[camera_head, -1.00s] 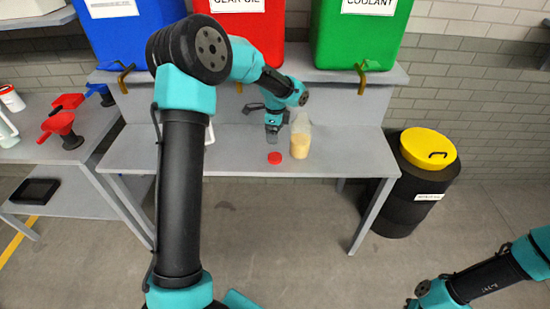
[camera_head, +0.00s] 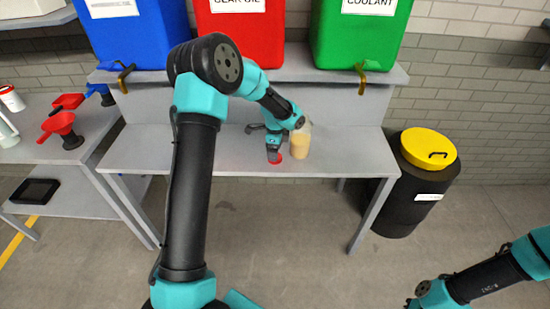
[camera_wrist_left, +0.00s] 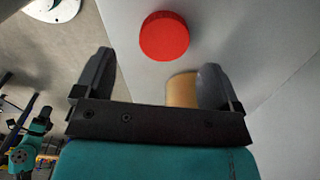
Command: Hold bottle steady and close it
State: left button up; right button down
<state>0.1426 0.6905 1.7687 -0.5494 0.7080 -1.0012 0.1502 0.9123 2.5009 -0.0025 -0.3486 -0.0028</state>
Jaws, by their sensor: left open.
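The bottle (camera_head: 300,148), translucent with pale yellow contents, stands upright on the grey workbench. Its top is partly covered by my left wrist in the head view. The red cap (camera_head: 279,159) lies on the bench just left of the bottle, partly hidden by my left gripper (camera_head: 274,157). In the left wrist view the gripper (camera_wrist_left: 156,75) is open and empty. The red cap (camera_wrist_left: 164,37) shows beyond the gap between its fingers, and part of the bottle (camera_wrist_left: 182,90) shows near the right finger. My right arm is at the lower right, its gripper out of frame.
Blue (camera_head: 135,35), red (camera_head: 240,38) and green (camera_head: 358,38) containers stand on the raised shelf behind. A black drum with a yellow lid (camera_head: 428,147) is right of the workbench (camera_head: 180,155). A side table with red funnels (camera_head: 62,130) is at left. The bench's right part is clear.

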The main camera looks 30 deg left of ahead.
pick_arm(q)
jog(key=f, duration=0.4)
jog(key=shift+w+f, duration=0.2)
jog(key=shift+f, duration=0.05)
jog(key=shift+c, duration=0.5)
jog(key=c, duration=0.9)
